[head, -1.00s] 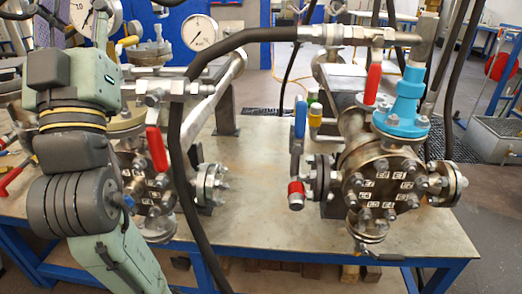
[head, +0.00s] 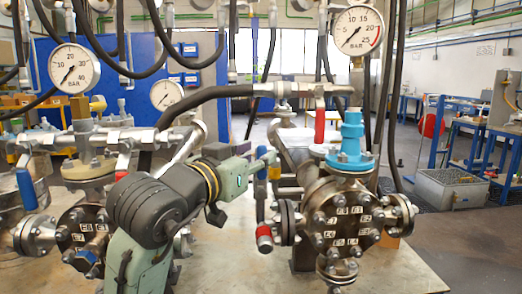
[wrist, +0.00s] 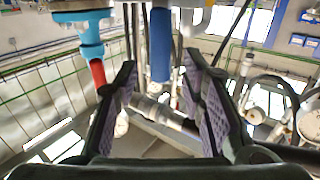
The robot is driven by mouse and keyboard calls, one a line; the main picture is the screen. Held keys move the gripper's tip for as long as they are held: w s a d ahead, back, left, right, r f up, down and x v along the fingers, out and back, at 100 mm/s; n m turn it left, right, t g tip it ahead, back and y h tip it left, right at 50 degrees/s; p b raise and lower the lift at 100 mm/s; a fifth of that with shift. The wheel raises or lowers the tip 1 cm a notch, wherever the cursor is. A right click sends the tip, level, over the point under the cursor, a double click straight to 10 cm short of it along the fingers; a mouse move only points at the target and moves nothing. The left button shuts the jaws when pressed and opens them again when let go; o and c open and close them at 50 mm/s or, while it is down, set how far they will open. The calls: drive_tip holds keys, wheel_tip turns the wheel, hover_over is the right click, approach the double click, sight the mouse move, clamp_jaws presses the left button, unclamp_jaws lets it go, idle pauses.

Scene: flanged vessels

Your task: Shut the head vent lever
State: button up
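The right flanged vessel (head: 342,222) has a blue lever (head: 262,172) upright at its left side and a red lever (head: 320,125) upright beside its blue top fitting (head: 351,140). I cannot tell from labels which one is the head vent lever. My arm reaches in from the left, and its end is at the blue lever, partly hidden in the head view. In the wrist view my gripper (wrist: 161,70) is open, with the blue lever (wrist: 160,35) showing between its two fingers, apparently untouched. The red lever (wrist: 98,72) is outside the left finger.
A left vessel (head: 80,232) with its own blue lever (head: 27,188) stands beside my arm. A red-capped side valve (head: 264,238) sits below the blue lever. The bench front (head: 400,277) is clear at right.

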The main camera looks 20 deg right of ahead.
sight(259, 154)
drive_tip(key=shift+x, duration=1.55)
clamp_jaws()
